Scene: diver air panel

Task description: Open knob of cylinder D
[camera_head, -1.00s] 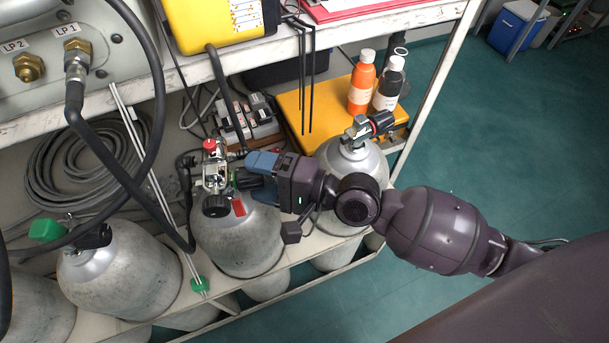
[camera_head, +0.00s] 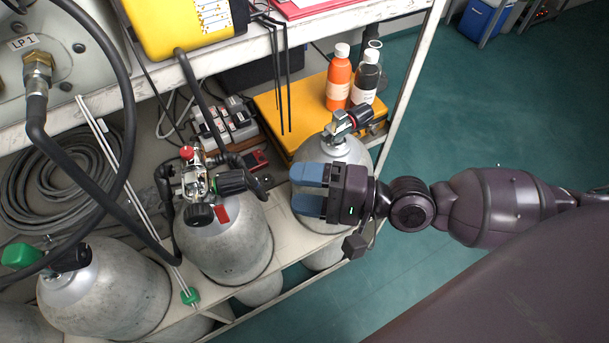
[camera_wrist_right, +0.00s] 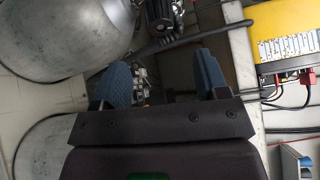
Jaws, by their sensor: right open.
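Several grey cylinders stand on the lower shelf, and no letter is readable on them, so I cannot tell which is D. The middle cylinder (camera_head: 228,245) has a valve with a red top button (camera_head: 187,152), a black front knob (camera_head: 199,215) and a black side knob (camera_head: 231,182). The right cylinder (camera_head: 345,152) has a black and red valve knob (camera_head: 352,121). My right gripper (camera_head: 308,189) is open and empty, in front of the right cylinder and right of the middle valve, apart from it. Its fingers also show in the right wrist view (camera_wrist_right: 163,82). My left gripper is not visible.
A left cylinder (camera_head: 105,290) has a green knob (camera_head: 20,255). Black hoses hang in front of the shelf. An orange bottle (camera_head: 339,80) and a dark bottle (camera_head: 366,78) stand on a yellow case (camera_head: 270,108) behind. Floor to the right is open.

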